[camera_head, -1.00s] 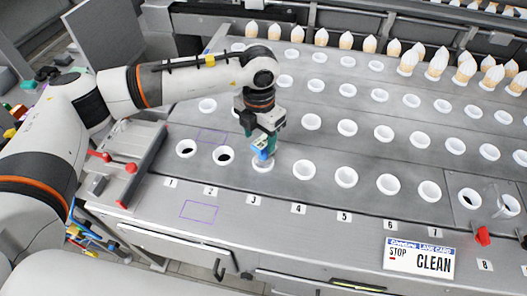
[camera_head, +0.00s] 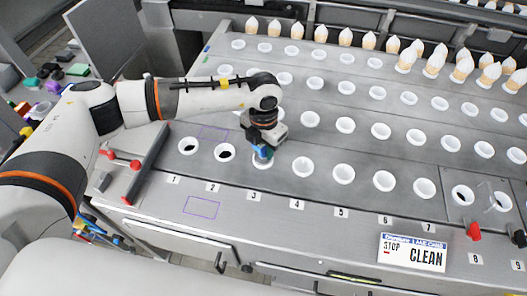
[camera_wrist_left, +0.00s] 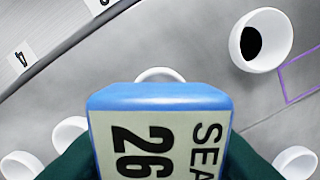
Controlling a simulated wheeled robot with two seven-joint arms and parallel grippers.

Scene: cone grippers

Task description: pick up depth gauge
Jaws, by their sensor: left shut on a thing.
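The depth gauge, as far as I can tell, is the blue block (camera_head: 261,154) low over the white ring cup (camera_head: 262,165) behind number 3. In the left wrist view the blue block (camera_wrist_left: 160,98) fills the lower middle, with a pale label (camera_wrist_left: 165,145) reading "SEA" and "26", partly cut off. My left gripper (camera_head: 265,149) is shut on it, with dark green fingers on both sides in the wrist view. The gauge's lower end is hidden, so I cannot tell if it sits in the cup. My right gripper is not in view.
White ring cups stand in rows across the grey table. Two cups (camera_head: 224,152) left of the gripper have dark holes. A red-handled fixture (camera_head: 135,165) is at left. White-topped cones (camera_head: 435,65) line the back. A "STOP CLEAN" card (camera_head: 412,252) lies at front right.

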